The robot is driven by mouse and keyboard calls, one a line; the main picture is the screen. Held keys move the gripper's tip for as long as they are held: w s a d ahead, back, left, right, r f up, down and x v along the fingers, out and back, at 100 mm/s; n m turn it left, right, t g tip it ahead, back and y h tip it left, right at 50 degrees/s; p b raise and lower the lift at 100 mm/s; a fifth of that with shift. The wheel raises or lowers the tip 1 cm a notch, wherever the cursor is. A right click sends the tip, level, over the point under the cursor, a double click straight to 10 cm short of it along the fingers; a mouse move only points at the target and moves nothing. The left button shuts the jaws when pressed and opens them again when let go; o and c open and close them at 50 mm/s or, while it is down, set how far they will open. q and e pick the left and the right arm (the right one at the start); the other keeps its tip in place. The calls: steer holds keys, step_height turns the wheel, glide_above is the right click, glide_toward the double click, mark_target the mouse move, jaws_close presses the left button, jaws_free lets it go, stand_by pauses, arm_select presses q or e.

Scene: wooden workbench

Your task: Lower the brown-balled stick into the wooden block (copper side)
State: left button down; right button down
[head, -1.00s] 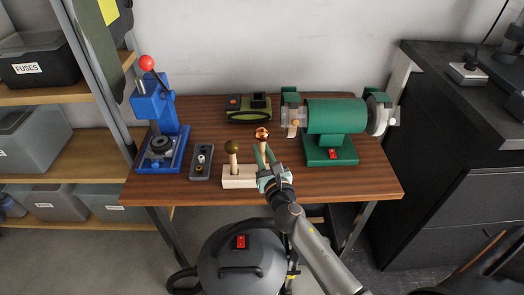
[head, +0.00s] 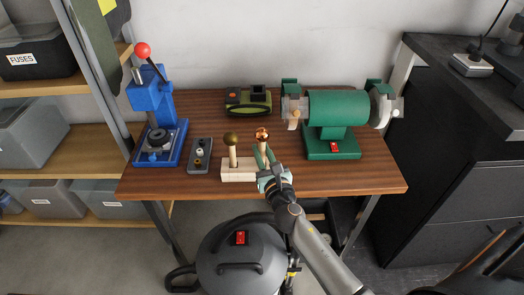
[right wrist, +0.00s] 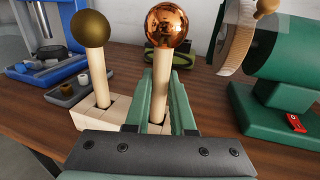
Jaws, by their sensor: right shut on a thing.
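A pale wooden block (head: 238,174) lies near the table's front edge. A stick with a dark brown-olive ball (head: 231,138) stands upright in its left part; this ball also shows in the right wrist view (right wrist: 91,28). My right gripper (head: 265,166) is shut on a second stick, topped by a shiny copper-brown ball (head: 262,134). In the right wrist view, this ball (right wrist: 167,25) stands above the green fingers (right wrist: 160,100). The held stick is roughly upright over the block's right part. The fingers hide its lower end, so I cannot tell how deep it sits. My left gripper is out of view.
A green bench grinder (head: 335,110) stands at the right of the table (head: 375,180). A blue press (head: 150,110) and a grey plate with pegs (head: 199,155) are at the left. A green-and-black device (head: 248,102) lies behind the block.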

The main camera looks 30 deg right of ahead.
steer(key=shift+f+b, duration=0.35)
steer(key=shift+f, duration=0.1)
steer(key=c, duration=0.7)
jaws_free()
arm_select(q)
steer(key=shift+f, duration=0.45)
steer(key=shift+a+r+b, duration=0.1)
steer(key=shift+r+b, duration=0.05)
steer(key=shift+b, duration=0.45)
arm_select(e)
steer(key=s, duration=0.4)
steer(key=s+a, duration=0.1)
steer(key=s, duration=0.3)
steer(key=s+a, duration=0.1)
steer(key=s, duration=0.3)
steer(key=shift+s+a, duration=0.15)
steer(key=shift+a, duration=0.05)
